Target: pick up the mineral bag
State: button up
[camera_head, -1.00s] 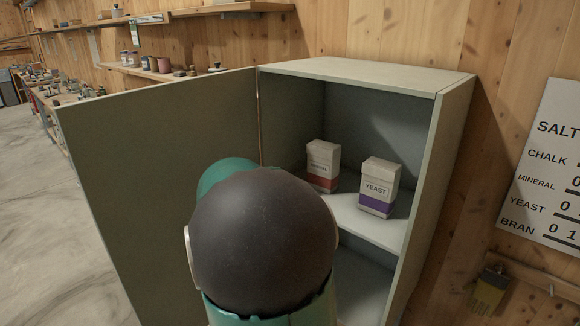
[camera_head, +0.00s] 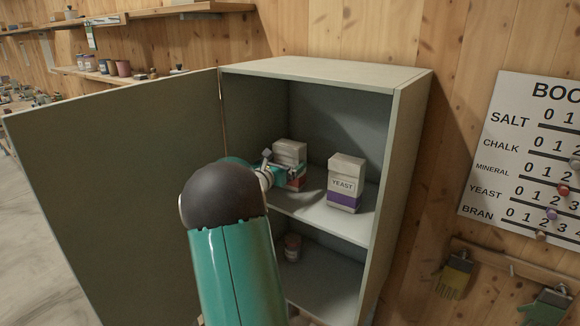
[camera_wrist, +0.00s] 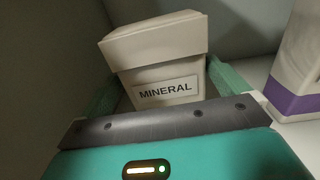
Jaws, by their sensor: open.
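The mineral bag (camera_head: 290,151) is a pale carton-like bag with a red lower band, standing upright on the upper shelf (camera_head: 315,212) of the open cabinet. In the wrist view the mineral bag (camera_wrist: 153,50) faces me with its MINERAL label readable. My gripper (camera_head: 279,172) is at the bag's front. In the wrist view my gripper (camera_wrist: 167,92) is open, with one green finger on each side of the bag. I cannot tell whether the fingers touch it. The bag's lower part is hidden by my gripper.
A yeast bag (camera_head: 346,184) with a purple band stands close to the right on the same shelf. A small container (camera_head: 292,247) is on the lower shelf. The cabinet door (camera_head: 115,200) stands open at left, and the cabinet's side wall (camera_head: 402,190) bounds the right.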

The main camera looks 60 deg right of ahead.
jog(key=d, duration=0.5)
jog(key=shift+s, duration=0.35)
jog(key=c, duration=0.9)
jog(key=shift+r, duration=0.15)
jog(key=c, duration=0.3)
jog(key=shift+r, duration=0.1)
